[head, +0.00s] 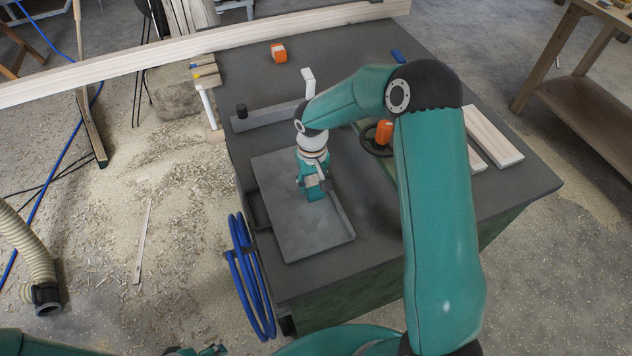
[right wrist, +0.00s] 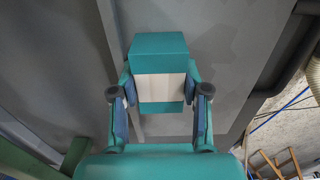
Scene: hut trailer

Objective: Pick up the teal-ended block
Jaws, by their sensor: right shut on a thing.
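The teal-ended block (right wrist: 162,88) has a pale middle band and teal ends. It sits between the two fingers of my right gripper (right wrist: 160,98) in the right wrist view, with a finger pad against each side. In the head view the right gripper (head: 313,180) points down over the grey tray (head: 300,238), with the block (head: 316,194) at its tips. I cannot tell whether the block touches the tray. A small part of my left gripper (head: 198,351) shows at the bottom edge; its fingers are mostly cut off.
The dark worktable (head: 400,250) carries an orange block (head: 279,53), a small blue block (head: 398,56), an orange-handled item (head: 384,131) and pale boards (head: 492,135) on the right. A blue hose coil (head: 248,275) hangs at the left edge. A long timber beam (head: 200,45) crosses behind.

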